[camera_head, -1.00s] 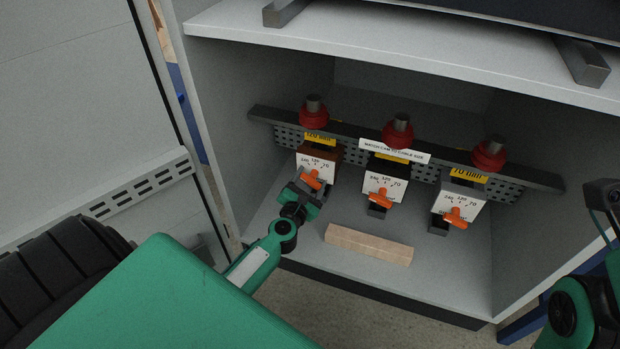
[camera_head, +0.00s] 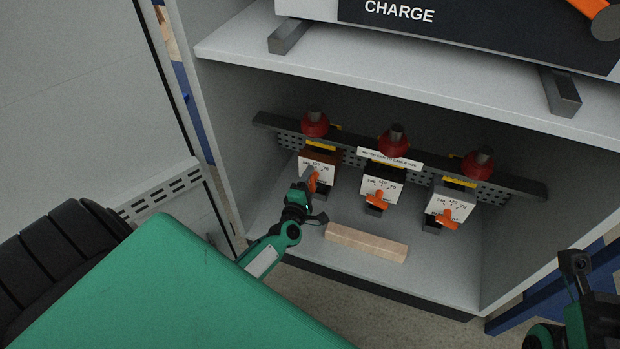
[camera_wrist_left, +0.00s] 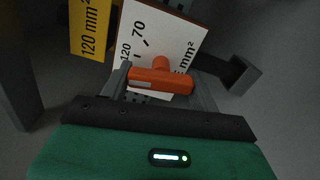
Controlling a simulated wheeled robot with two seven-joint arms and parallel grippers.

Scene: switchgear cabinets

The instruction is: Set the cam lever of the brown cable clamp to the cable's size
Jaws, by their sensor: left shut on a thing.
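The brown cable clamp (camera_head: 321,157) is the leftmost of three clamps on the rail, with a white dial plate (camera_head: 308,166) on its front. Its orange cam lever (camera_head: 313,181) is partly hidden by my left gripper (camera_head: 308,182) in the head view. In the left wrist view the orange lever (camera_wrist_left: 160,78) lies between the fingers of my left gripper (camera_wrist_left: 160,90), which is shut on it. The dial plate (camera_wrist_left: 160,30) shows 120 and 70, and a yellow label (camera_wrist_left: 89,28) beside it reads 120 mm². My right gripper (camera_head: 575,265) is at the right edge, its fingers unclear.
Two more clamps with orange levers (camera_head: 377,200) (camera_head: 442,217) stand to the right on the perforated rail (camera_head: 510,190). A wooden block (camera_head: 366,242) lies on the cabinet floor. A shelf (camera_head: 400,77) is above, and side walls enclose the space.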

